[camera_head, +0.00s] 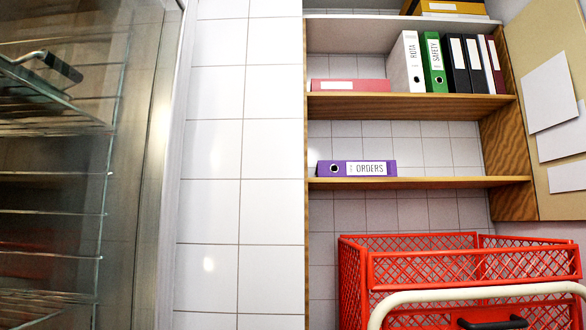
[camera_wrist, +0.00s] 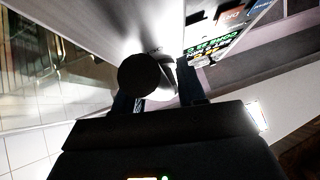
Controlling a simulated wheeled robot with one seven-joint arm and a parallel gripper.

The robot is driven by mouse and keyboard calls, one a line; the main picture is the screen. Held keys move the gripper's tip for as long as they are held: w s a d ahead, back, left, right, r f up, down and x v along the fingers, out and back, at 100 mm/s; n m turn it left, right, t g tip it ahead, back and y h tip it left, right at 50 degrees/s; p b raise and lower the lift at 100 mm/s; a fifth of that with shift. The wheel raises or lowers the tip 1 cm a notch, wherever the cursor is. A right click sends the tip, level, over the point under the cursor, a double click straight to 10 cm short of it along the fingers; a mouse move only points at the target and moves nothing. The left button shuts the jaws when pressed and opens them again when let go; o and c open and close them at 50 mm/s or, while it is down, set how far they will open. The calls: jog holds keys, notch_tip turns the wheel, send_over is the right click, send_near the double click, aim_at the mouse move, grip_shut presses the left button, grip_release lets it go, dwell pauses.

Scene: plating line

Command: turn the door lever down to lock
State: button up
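In the wrist view, a thick round black end (camera_wrist: 140,76) with a pale metallic cylinder (camera_wrist: 164,80) behind it stands out from a light metal panel; it looks like the door lever. My gripper (camera_wrist: 158,96) has one dark finger on each side of this part. The left finger is partly hidden behind the black end. Whether the fingers press on it cannot be told. The door's glass (camera_wrist: 60,70) is at the left of the wrist view. The lever's full length and angle are hidden. My gripper is not in the head view.
A lit display panel (camera_wrist: 218,42) is beside the lever. The head view shows a glass-fronted cabinet (camera_head: 142,150) with wire racks (camera_head: 50,212), a white tiled wall (camera_head: 240,150), a shelf (camera_head: 420,183) with binders, and a red crate (camera_head: 420,266) behind a pale curved handle (camera_head: 470,294).

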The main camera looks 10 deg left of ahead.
jog(key=shift+o, duration=1.3)
